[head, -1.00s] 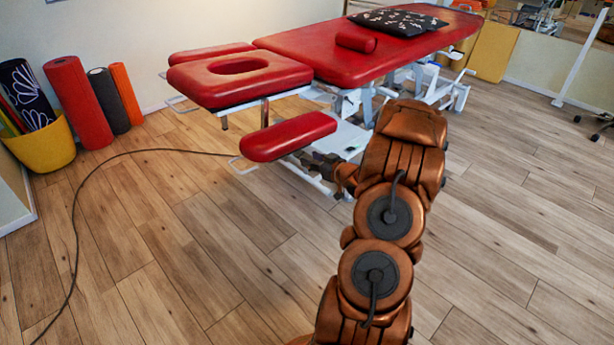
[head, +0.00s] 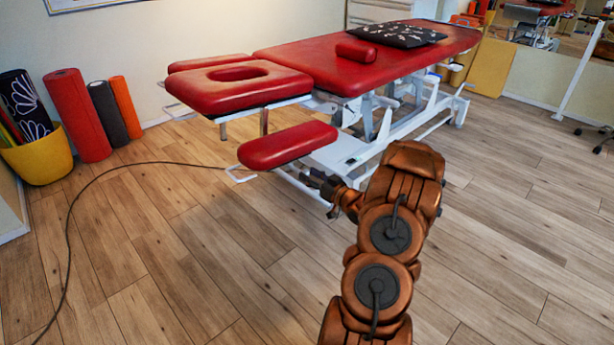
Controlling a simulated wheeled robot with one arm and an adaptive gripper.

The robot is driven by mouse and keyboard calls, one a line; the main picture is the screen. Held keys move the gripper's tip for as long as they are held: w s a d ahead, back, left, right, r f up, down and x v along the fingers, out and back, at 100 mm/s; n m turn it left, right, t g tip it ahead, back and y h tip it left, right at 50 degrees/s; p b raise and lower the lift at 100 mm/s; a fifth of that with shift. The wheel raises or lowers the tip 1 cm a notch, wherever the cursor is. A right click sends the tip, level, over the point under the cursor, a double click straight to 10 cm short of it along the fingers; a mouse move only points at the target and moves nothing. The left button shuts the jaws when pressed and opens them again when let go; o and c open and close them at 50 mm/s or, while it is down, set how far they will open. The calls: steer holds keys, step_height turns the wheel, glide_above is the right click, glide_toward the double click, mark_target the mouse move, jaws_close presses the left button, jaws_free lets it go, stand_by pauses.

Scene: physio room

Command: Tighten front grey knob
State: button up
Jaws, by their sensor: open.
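The red treatment table (head: 365,62) stands on a white metal frame. Its headrest (head: 238,90) has an oval hole, and a lower red armrest pad (head: 287,145) sits in front of it. I cannot make out the front grey knob; it is hidden or too small to tell. My gripper (head: 318,180) is dark and small in the head view, just below the right end of the armrest pad and close to the white frame. It is open. I cannot tell whether it touches anything.
A black cable (head: 85,190) curves over the wooden floor at the left. A yellow bin (head: 40,158) and rolled mats (head: 78,115) stand by the left wall. A red bolster (head: 356,51) and a dark patterned cushion (head: 396,34) lie on the table.

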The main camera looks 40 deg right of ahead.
steer(key=shift+w, duration=0.95)
jaws_close()
